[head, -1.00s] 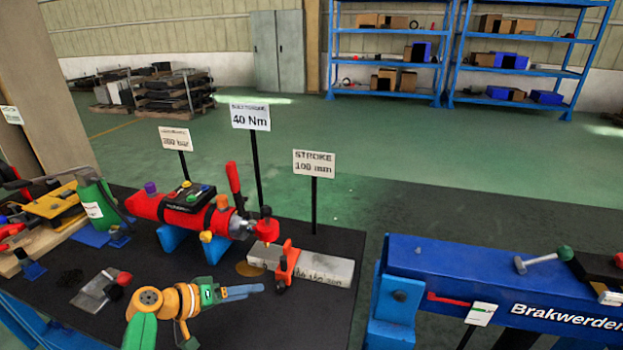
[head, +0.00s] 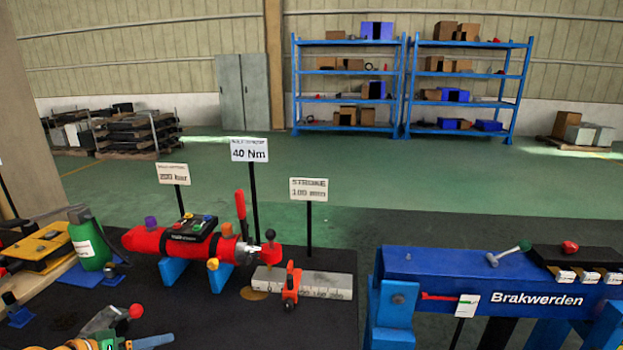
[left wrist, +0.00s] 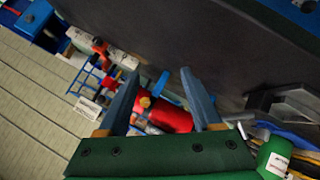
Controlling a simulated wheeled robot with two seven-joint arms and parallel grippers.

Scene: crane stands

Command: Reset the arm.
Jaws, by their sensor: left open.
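My left arm is orange and green with blue-grey fingers. Its gripper (head: 152,341) shows only in part at the bottom left edge of the head view, over the black bench. In the left wrist view the two fingers of the gripper (left wrist: 159,74) stand apart with nothing held between them. The red cylinder unit (left wrist: 168,114) shows beyond the fingers there, not touched as far as I can see. My right gripper is in neither view.
The red cylinder unit (head: 178,242) stands on blue supports on the black bench. A grey block (head: 330,283), red clamp (head: 291,286) and green bottle (head: 88,240) stand near it. A blue beam (head: 440,268) marked Brakwerden is at right. Sign posts rise behind the bench.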

